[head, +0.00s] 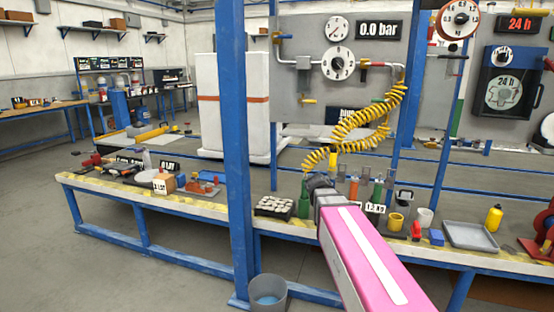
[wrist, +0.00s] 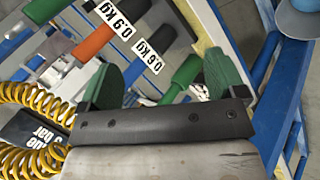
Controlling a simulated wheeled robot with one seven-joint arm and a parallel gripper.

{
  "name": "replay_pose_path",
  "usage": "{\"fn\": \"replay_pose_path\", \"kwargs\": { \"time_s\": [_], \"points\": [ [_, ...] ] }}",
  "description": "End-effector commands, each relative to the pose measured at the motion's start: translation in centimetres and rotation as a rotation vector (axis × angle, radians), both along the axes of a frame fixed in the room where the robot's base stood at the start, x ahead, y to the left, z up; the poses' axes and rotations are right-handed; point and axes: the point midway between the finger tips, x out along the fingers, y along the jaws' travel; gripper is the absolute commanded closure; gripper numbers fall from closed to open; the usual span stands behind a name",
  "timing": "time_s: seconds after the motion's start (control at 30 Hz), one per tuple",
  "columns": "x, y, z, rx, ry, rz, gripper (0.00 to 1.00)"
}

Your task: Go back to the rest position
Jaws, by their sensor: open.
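My gripper (head: 320,184) is over the far part of the workbench, at the end of my pink and grey arm, and its fingers are hard to make out in the head view. In the wrist view my gripper (wrist: 162,84) has two green finger pads wide apart. I see nothing clamped between them. Green and orange cylinders with weight labels lie beyond the fingers, among them an orange cylinder (wrist: 94,42) by a 0.9 kg label. Whether the fingers touch any of them I cannot tell.
A blue post (head: 237,150) stands left of my arm, with a grey bucket (head: 267,296) at its foot. A yellow coiled hose (head: 372,122) hangs just above my gripper and shows at left in the wrist view. A grey tray (head: 468,236) and cups stand on the right. Floor at left is clear.

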Motion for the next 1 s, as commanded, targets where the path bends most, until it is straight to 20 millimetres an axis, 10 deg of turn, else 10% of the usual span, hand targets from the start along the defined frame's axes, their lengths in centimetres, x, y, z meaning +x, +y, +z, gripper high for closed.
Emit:
{"fn": "replay_pose_path", "kwargs": {
  "time_s": [0.4,0.63,1.0],
  "points": [
    [-13.7,1.4,-15.0,0.48,0.252,-0.434,0.11],
    [-17.5,2.4,-17.8,0.601,0.332,-0.575,0.11],
    [-17.8,2.6,-18.1,0.615,0.34,-0.593,0.11]
  ]
}}
